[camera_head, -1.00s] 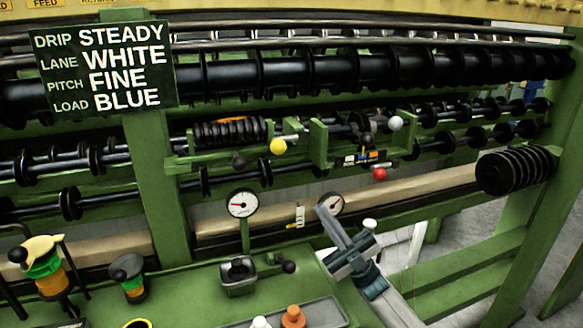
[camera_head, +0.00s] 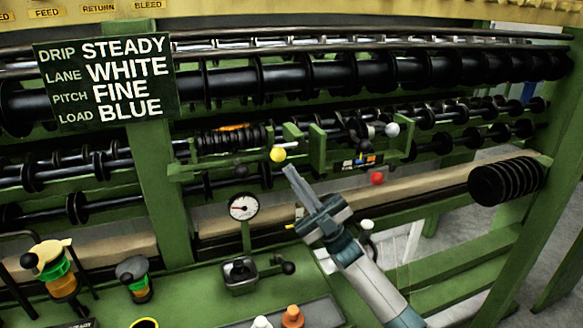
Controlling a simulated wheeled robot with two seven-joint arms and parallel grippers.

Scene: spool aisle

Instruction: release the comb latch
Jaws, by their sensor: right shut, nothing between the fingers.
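A green bracket frame (camera_head: 318,148) on the machine carries a black ribbed roller (camera_head: 231,138) and several ball-ended levers. One has a yellow ball (camera_head: 278,155), one a white ball (camera_head: 392,129), one a red ball (camera_head: 376,179); a black knob (camera_head: 241,170) hangs at the left. I cannot tell which of these is the comb latch. My right gripper (camera_head: 289,172) is shut and empty. Its fingertips point up and left, just below and right of the yellow ball in the picture; contact is not visible. My left gripper is out of view.
A dial gauge (camera_head: 243,207) stands left of my right gripper. A grey box with a black lever (camera_head: 239,275) sits on the green bench below. A black sign (camera_head: 105,80) hangs at upper left. Black discs (camera_head: 507,181) stick out at right.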

